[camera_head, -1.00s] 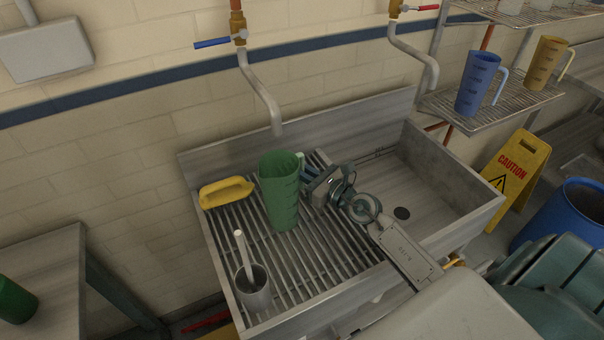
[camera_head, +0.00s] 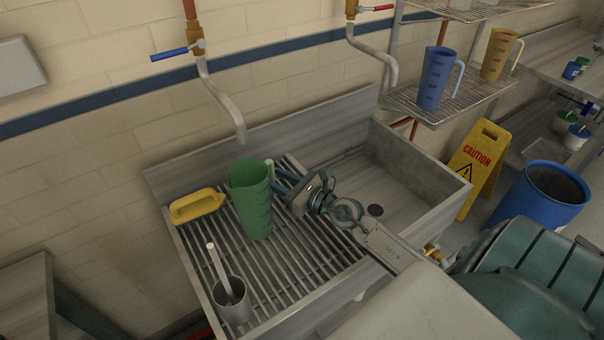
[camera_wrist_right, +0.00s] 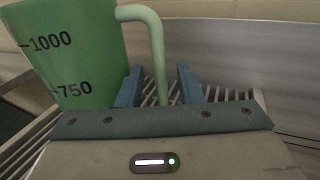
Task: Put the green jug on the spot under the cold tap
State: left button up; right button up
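The green jug (camera_head: 250,203) stands upright on the slatted rack on the left side of the sink, below the spout of the cold tap with the blue lever (camera_head: 178,52). The spout end (camera_head: 238,136) is just above and behind the jug's rim. My right gripper (camera_head: 283,182) is at the jug's handle side. In the right wrist view, its two blue fingers (camera_wrist_right: 160,88) stand apart on either side of the pale green handle (camera_wrist_right: 156,50), with gaps visible on both sides. The spot under the jug is hidden. My left gripper is not in view.
A yellow scoop-like item (camera_head: 197,206) lies left of the jug, and a grey cup with a white stick (camera_head: 233,300) stands in front. The sink basin (camera_head: 385,185) is at right. A wire shelf (camera_head: 465,108) holds a blue jug (camera_head: 437,78) and a yellow jug (camera_head: 497,54).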

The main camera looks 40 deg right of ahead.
jog(key=b+v, duration=0.2)
jog(key=v, duration=0.7)
jog(key=shift+s+d+b, duration=0.2)
jog(key=shift+s+b, duration=0.1)
jog(key=shift+b, duration=0.05)
